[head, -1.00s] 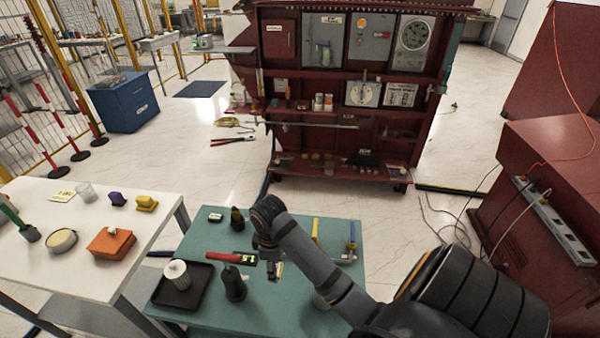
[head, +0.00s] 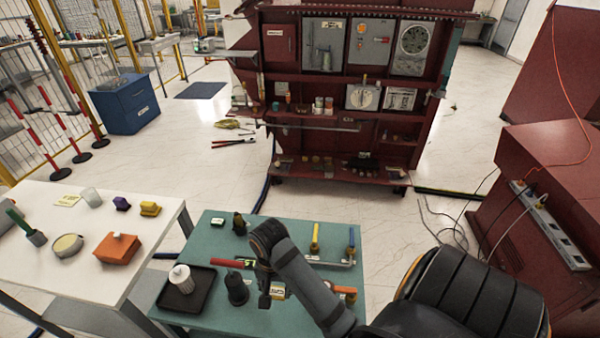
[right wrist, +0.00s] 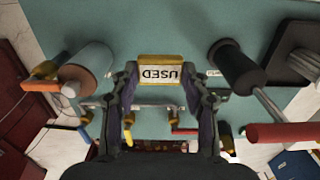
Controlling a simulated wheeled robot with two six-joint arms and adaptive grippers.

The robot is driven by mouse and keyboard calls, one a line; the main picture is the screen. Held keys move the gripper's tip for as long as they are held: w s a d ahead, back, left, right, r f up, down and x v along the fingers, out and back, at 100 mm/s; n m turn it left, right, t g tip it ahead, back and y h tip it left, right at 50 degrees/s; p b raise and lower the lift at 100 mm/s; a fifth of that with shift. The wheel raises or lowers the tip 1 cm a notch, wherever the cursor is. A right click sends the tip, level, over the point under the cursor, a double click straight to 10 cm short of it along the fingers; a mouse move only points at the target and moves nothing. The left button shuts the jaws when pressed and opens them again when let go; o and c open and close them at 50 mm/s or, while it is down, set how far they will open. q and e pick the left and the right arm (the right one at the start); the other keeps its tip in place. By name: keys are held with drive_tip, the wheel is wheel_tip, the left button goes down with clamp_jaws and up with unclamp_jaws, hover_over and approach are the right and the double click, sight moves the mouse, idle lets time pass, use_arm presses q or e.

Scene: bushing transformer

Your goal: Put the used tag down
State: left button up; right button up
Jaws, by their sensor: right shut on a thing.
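The used tag is a small yellow-and-white block (right wrist: 160,72) with "USED" printed on it, upside down in the right wrist view. My right gripper (right wrist: 160,88) is shut on it, with a finger at each side. In the head view my right gripper (head: 270,294) is over the front part of the green table (head: 208,245), and a bit of the tag (head: 278,291) shows beside it. I cannot tell whether the tag touches the tabletop. My left gripper is not in view.
A dark post-like part (head: 237,290) stands just left of my right gripper. Further left is a black tray (head: 203,291) with a white ribbed cylinder (head: 180,278). Yellow (head: 315,240) and blue (head: 350,245) handles stand at the back right.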

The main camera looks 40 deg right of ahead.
drive_tip(key=d+f+b, duration=0.2)
drive_tip(key=d, duration=0.1)
drive_tip(key=w+d+f+b, duration=0.1)
drive_tip(key=d+f+b, duration=0.1)
drive_tip(key=d+f, duration=0.1)
drive_tip(key=w+d+f+b, duration=0.1)
drive_tip(key=d+f+b, duration=0.1)
drive_tip(key=d, duration=0.2)
drive_tip(key=shift+w+d+f, duration=0.2)
drive_tip(key=shift+f, duration=0.05)
drive_tip(key=shift+w+d+f, duration=0.15)
drive_tip(key=shift+d+f, duration=0.4)
drive_tip(key=shift+f, duration=1.75)
drive_tip(key=shift+f, duration=0.1)
drive_tip(key=o, duration=0.8)
wheel_tip(320, 180, up, 12)
drive_tip(key=shift+r, duration=0.15)
